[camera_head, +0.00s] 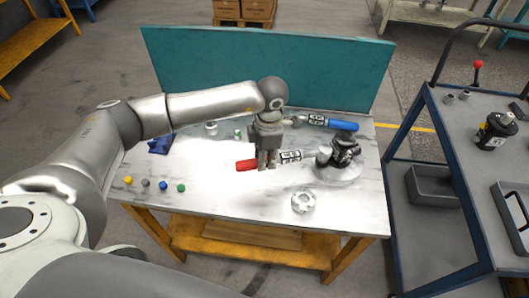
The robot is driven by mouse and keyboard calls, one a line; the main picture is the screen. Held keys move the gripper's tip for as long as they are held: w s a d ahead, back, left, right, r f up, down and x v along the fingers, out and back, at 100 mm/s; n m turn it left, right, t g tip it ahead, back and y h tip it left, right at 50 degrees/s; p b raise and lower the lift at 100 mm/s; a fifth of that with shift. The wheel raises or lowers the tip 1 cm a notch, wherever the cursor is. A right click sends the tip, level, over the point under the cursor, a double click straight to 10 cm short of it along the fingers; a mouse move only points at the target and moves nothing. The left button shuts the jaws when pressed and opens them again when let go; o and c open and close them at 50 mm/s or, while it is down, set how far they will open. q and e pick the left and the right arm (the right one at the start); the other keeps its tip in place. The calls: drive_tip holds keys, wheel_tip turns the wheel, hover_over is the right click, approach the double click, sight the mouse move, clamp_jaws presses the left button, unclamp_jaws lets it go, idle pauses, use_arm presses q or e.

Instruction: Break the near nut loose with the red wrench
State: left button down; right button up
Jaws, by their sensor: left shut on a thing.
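The red wrench (247,165) lies level just above or on the white table, its red handle to the left and its marked grey shank pointing right. My left gripper (267,165) points down and is shut on the red wrench near the handle's right end. The wrench's head reaches toward a silver part (324,154) at the left side of the black hydraulic motor (345,147). Whether the head sits around a nut is too small to tell. The motor stands on a pale round base (338,174). My right gripper is not in view.
A blue wrench (343,125) lies behind the motor. A silver ring (303,202) sits near the front edge. Several small coloured pieces (163,185) and a blue cloth (161,144) are at left. A teal panel (270,65) closes the back; a blue cart (440,180) stands right.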

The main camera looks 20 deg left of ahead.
use_arm(q)
drive_tip(key=shift+s+d+f+n, duration=0.15)
drive_tip(key=shift+s+d+f, duration=0.05)
drive_tip(key=shift+s, duration=0.15)
drive_tip(key=shift+s+d+f+n, duration=0.15)
drive_tip(key=shift+s, duration=0.2)
drive_tip(key=shift+s+d, duration=0.1)
drive_tip(key=shift+d, duration=0.05)
drive_tip(key=shift+s+d+n+p, duration=0.75)
drive_tip(key=shift+s+d+n, duration=0.35)
drive_tip(key=shift+s, duration=0.05)
drive_tip(key=shift+s+d+n+g+p, duration=0.2)
drive_tip(key=shift+s+d+n, duration=0.35)
drive_tip(key=shift+d, duration=0.2)
drive_tip(key=shift+s+d+n+g+p, duration=0.1)
drive_tip(key=shift+s+d+n+p, duration=0.1)
drive_tip(key=shift+s+d+n, duration=0.4)
drive_tip(key=shift+w+d, duration=0.15)
drive_tip(key=shift+d+n, duration=0.25)
drive_tip(key=shift+d, duration=0.05)
drive_tip(key=shift+a, duration=0.25)
idle(0.4)
